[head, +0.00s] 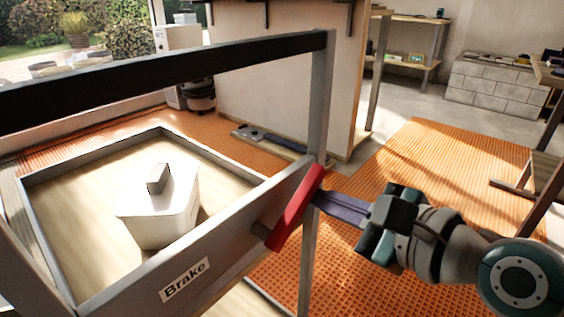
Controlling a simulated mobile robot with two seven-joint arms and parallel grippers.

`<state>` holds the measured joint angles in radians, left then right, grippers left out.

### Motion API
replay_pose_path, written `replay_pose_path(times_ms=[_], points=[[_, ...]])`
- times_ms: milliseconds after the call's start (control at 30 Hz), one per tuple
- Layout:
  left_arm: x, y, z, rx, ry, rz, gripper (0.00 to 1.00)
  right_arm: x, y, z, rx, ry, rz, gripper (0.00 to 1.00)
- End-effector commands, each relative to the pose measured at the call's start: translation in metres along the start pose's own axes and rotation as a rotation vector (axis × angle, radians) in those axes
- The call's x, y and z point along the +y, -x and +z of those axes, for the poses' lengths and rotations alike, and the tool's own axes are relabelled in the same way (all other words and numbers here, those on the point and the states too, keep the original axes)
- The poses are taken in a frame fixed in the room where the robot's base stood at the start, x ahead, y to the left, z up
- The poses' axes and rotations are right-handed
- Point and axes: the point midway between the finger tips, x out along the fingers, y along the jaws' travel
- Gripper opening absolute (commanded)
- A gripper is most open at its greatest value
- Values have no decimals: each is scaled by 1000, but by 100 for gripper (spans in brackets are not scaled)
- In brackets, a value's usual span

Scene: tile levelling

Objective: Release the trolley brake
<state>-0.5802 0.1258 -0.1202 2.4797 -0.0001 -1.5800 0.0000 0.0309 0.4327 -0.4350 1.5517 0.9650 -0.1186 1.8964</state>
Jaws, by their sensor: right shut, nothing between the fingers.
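The trolley (210,245) fills the left and middle of the head view, with a black push bar across its top. A white label on its side panel reads "Brake". A red brake lever (297,208) sits at the panel's right end near the upright post, tilted with its upper end to the right. My right gripper (318,200) comes in from the right, shut, with its fingertips at the right side of the lever. I cannot tell whether they touch it. My left gripper is not in view.
A white block-shaped object (160,210) stands in the trolley's tray. Orange matting (430,160) covers the floor to the right and behind. A partition wall (285,80) stands behind the trolley. A dark-legged table is at the right edge.

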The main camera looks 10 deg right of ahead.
Motion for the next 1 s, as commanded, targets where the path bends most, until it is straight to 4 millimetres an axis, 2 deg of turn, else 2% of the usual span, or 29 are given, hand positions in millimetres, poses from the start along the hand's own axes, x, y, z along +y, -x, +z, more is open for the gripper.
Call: replay_pose_path(times_ms=[433, 1000], points=[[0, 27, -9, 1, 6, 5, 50, -2, 10, 28, -1, 323, -114, 0], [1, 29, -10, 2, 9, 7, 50, 12, 20, 57, -1, 775, -272, 0]])
